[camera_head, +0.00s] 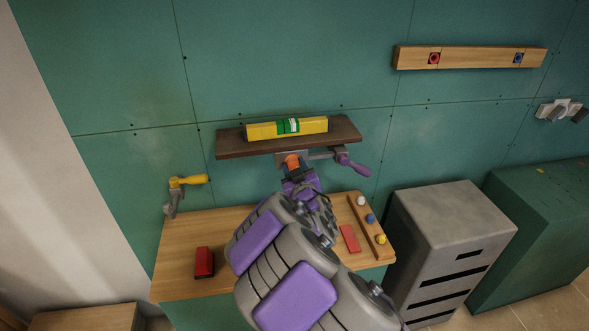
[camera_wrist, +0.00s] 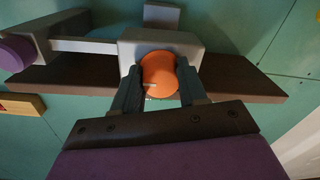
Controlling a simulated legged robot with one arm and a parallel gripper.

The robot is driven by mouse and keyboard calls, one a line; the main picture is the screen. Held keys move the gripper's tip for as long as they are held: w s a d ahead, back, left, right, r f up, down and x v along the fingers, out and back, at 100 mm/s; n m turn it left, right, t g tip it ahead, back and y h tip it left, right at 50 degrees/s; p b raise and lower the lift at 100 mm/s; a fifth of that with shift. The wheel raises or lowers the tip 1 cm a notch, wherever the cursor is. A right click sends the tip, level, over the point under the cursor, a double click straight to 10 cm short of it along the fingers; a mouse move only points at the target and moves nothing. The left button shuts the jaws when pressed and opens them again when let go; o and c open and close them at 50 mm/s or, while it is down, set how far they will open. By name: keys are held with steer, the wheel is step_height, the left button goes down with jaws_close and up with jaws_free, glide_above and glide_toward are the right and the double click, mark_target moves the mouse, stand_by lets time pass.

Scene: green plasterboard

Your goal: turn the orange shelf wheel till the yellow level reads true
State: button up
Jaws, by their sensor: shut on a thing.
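The orange shelf wheel (camera_head: 292,161) sits under the dark brown shelf (camera_head: 232,145), on a grey housing. It shows large in the wrist view (camera_wrist: 159,74). My gripper (camera_wrist: 160,88) is shut on the wheel, one finger on each side of it. In the head view my gripper (camera_head: 298,177) reaches up from below, and my arm hides part of it. The yellow level (camera_head: 262,131) lies on top of the shelf, with a green middle part. The level and shelf look slightly tilted, right end higher in the head view. The bubble is too small to read.
A purple-handled lever (camera_head: 352,166) stands out right of the wheel. A yellow handle (camera_head: 188,180) is on the wall at left. A grey cabinet (camera_head: 455,230) stands right.

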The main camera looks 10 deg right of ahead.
steer(key=shift+n+b, duration=0.3)
steer(key=shift+n, duration=1.1)
steer(key=o, duration=1)
steer(key=shift+o, duration=0.2)
